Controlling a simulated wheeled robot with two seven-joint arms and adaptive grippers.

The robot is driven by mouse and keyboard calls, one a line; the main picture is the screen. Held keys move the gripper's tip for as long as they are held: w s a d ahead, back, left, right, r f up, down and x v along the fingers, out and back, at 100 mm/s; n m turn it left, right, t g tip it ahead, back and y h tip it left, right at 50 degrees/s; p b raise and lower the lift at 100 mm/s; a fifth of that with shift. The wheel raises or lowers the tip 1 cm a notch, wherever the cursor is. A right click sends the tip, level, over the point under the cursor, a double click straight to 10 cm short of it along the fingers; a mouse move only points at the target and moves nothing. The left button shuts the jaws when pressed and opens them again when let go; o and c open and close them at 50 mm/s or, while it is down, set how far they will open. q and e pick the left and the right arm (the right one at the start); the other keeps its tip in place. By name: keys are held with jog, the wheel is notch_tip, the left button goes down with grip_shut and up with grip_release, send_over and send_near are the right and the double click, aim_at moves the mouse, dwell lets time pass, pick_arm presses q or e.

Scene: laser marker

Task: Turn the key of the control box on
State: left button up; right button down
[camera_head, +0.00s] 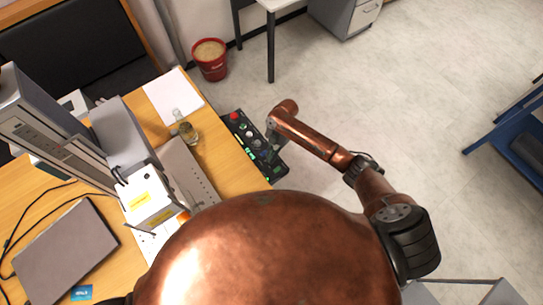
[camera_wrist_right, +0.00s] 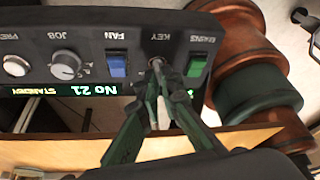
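The control box (camera_head: 240,127) is a dark panel with a red button, knobs and green-lit parts, at the table's right edge in the head view. In the right wrist view its face (camera_wrist_right: 210,28) appears upside down, with the label KEY above the small metal key (camera_wrist_right: 157,66). My right gripper (camera_head: 268,146) reaches the box from the right. In the right wrist view its fingers (camera_wrist_right: 162,84) close in on both sides of the key and appear shut on it. The fingertips partly hide the key, so its turn angle is unclear. My left gripper is out of view.
Beside the key are a green MAINS switch (camera_wrist_right: 197,66), a blue FAN switch (camera_wrist_right: 117,66) and a JOB knob (camera_wrist_right: 66,64). A lit display (camera_wrist_right: 95,88) reads "No 21" and "STANDBY". The laser marker (camera_head: 125,140), laptop (camera_head: 65,250) and glass jar (camera_head: 188,132) occupy the wooden table.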

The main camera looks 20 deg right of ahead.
jog(key=m+t+p, duration=0.1)
jog(key=m+p, duration=0.1)
jog(key=m+t+p, duration=0.1)
jog(key=m+p, duration=0.2)
jog(key=m+t+y+p, duration=0.1)
jog(key=m+p, duration=0.2)
jog(key=shift+s+r, duration=0.15)
jog(key=shift+r, duration=0.15)
jog(key=shift+f+m+t+p, duration=0.1)
jog(key=shift+m+t+p, duration=0.4)
jog(key=shift+m+p, duration=0.7)
jog(key=shift+f+m+t+p, duration=0.1)
jog(key=shift+m+t+p, duration=0.4)
jog(key=shift+m+p, duration=0.65)
jog(key=shift+m, duration=0.25)
jog(key=c, duration=2.2)
grip_release()
jog(key=shift+h, duration=0.3)
jog(key=shift+o, duration=0.2)
jog(key=shift+d, duration=0.1)
jog(key=v, duration=1.2)
jog(key=shift+f, duration=0.1)
